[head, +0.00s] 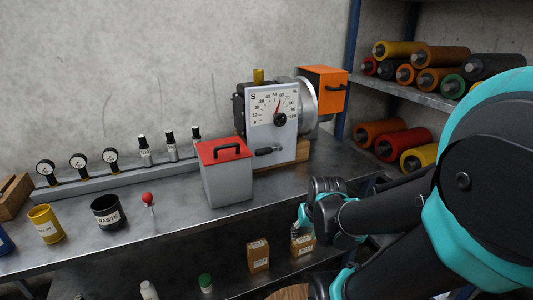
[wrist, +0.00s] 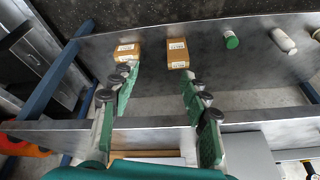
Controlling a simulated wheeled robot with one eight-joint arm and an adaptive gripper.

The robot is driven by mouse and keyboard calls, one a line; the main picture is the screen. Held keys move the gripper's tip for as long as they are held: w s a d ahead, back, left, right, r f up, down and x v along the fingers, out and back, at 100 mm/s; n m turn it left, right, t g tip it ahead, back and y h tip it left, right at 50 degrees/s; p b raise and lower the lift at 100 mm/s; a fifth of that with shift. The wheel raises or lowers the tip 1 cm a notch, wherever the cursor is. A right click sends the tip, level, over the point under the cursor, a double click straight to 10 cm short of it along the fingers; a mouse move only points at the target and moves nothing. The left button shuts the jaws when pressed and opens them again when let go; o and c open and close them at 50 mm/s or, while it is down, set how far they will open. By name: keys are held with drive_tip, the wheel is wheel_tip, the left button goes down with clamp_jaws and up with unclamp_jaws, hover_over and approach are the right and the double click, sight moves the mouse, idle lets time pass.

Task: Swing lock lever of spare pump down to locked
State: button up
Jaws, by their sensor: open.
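The pump (head: 272,110) marked S stands at the back of the bench, with a white dial face and its needle pointing up near the middle of the scale. A short lever with a dark grip (head: 268,151) sticks out low on its front, roughly level; I cannot tell whether this is the lock lever. My gripper (wrist: 160,78) is open and empty in the wrist view, its green-padded fingers apart above the bench edge and lower shelf. In the head view my wrist is in front of the bench, right of and nearer than the pump; the fingers are mostly hidden.
A grey box with a red handled lid (head: 226,175) stands left of the pump, close to the lever. An orange box (head: 323,90) is behind right. Rollers (head: 405,140) fill the right rack. Small cartons (head: 258,256) are on the lower shelf. Bench front is clear between.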

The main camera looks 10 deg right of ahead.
drive_tip(key=w+a+r+m+y, duration=0.2)
drive_tip(key=w+a+r+y, duration=0.1)
drive_tip(key=w, duration=0.4)
drive_tip(key=m+t+y, duration=0.3)
drive_tip(key=m+y, duration=0.1)
drive_tip(key=y, duration=0.7)
approach(269, 152)
drive_tip(key=x, duration=1.2)
drive_tip(key=shift+a+r, duration=0.1)
drive_tip(key=shift+a, duration=0.1)
drive_tip(key=shift+c, duration=0.5)
clamp_jaws()
